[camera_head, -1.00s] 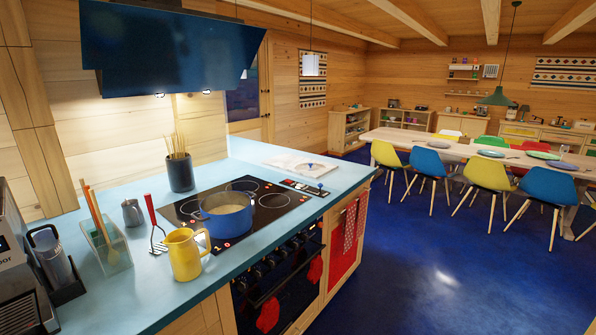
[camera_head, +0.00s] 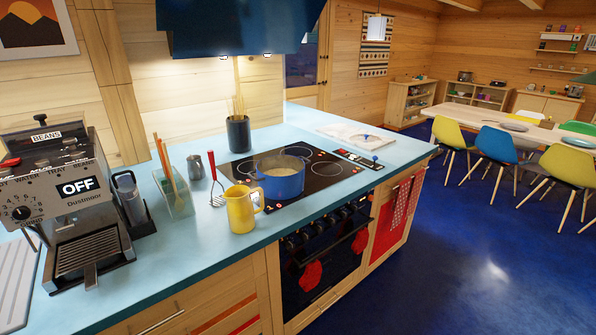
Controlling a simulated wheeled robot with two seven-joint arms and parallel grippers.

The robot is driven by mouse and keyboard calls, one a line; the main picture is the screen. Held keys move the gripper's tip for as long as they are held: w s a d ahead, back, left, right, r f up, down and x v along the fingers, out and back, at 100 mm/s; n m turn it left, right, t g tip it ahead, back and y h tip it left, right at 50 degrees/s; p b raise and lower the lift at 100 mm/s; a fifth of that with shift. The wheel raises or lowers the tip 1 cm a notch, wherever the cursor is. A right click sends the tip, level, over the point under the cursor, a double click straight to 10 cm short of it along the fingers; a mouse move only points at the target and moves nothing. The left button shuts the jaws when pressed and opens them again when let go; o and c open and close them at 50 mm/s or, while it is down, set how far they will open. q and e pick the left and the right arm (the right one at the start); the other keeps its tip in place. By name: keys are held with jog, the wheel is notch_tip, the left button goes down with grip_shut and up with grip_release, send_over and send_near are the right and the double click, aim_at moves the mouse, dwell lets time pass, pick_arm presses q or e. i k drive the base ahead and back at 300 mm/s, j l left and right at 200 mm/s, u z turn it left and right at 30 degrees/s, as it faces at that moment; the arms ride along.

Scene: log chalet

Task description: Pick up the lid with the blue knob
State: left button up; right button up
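Two small blue knob-like spots show near the far right end of the blue counter (camera_head: 190,262). One blue knob (camera_head: 366,137) is over a pale flat board or sheet. The other blue knob (camera_head: 375,158) stands by a dark strip at the right of the hob. Both are too small to tell which belongs to the lid, and a lid's rim is not clear. The blue pot (camera_head: 284,184) on the hob is uncovered and holds something pale. Neither of my grippers is in view.
A yellow pitcher (camera_head: 241,212) stands at the counter's front edge. A masher (camera_head: 216,190), utensil holder (camera_head: 177,196), grey jug (camera_head: 195,167) and dark spaghetti jar (camera_head: 238,134) stand nearby. A coffee machine (camera_head: 75,200) is at left. Blue floor (camera_head: 470,260) is open at right.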

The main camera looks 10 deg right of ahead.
aim_at(363, 140)
jog(key=i+l+u, duration=0.2)
jog(key=l, duration=0.65)
jog(key=i+l+u, duration=0.15)
jog(key=l, duration=0.7)
jog(key=i+l+u, duration=0.2)
jog(key=l, duration=0.65)
jog(key=l+u, duration=0.15)
jog(key=l, duration=0.75)
jog(key=i, duration=0.05)
